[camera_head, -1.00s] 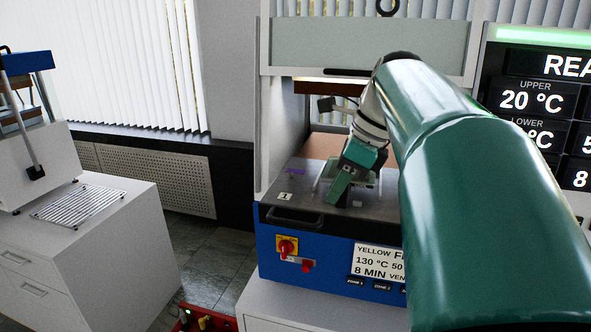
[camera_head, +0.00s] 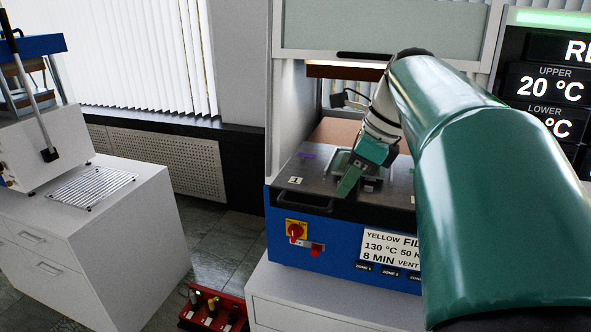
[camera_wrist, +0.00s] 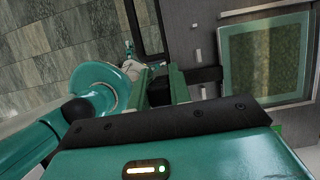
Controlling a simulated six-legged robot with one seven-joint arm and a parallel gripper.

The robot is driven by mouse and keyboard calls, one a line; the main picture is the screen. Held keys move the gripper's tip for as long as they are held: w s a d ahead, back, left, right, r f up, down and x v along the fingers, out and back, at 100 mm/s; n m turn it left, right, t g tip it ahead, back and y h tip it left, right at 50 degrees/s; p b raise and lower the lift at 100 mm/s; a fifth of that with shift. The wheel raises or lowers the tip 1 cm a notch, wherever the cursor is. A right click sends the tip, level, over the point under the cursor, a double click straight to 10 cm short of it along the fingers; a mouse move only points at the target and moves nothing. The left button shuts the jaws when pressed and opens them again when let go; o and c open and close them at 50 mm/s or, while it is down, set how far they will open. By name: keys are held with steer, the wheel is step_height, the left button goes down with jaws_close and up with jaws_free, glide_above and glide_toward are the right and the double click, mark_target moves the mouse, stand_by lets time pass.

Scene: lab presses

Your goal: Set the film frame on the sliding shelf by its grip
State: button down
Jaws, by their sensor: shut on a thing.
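The film frame, a green rectangular border around a translucent sheet, shows in the wrist view (camera_wrist: 222,66). In the head view it is a small greenish piece (camera_head: 341,159) partly hidden behind my gripper. It looks flat at the sliding shelf's surface; whether it touches everywhere cannot be told. A dark grip (camera_wrist: 206,76) juts from its near side to my jaws. My gripper (camera_head: 349,186) is tilted down over the shelf's front part and shut on this grip. The sliding shelf (camera_head: 313,180) is a grey metal plate with a label "1" and a front handle.
The press's raised pale guard (camera_head: 375,25) hangs above the shelf, with uprights at the sides. A blue front (camera_head: 340,255) carries a red switch (camera_head: 295,231) and a recipe card. At left stand a cabinet with a wire rack (camera_head: 92,187) and another press. A red tool tray (camera_head: 212,308) lies low in front.

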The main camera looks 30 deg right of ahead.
steer(key=shift+f, duration=0.5)
stand_by(0.5)
steer(key=c, duration=1.2)
jaws_free()
steer(key=v, duration=1.3)
steer(key=shift+r, duration=0.4)
steer(key=shift+s+f, duration=0.1)
steer(key=a+f+n+t+h, duration=0.2)
steer(key=a+f+n, duration=2.3)
steer(key=n, duration=0.3)
steer(key=shift+a+f+h, duration=0.4)
steer(key=shift+f, duration=0.4)
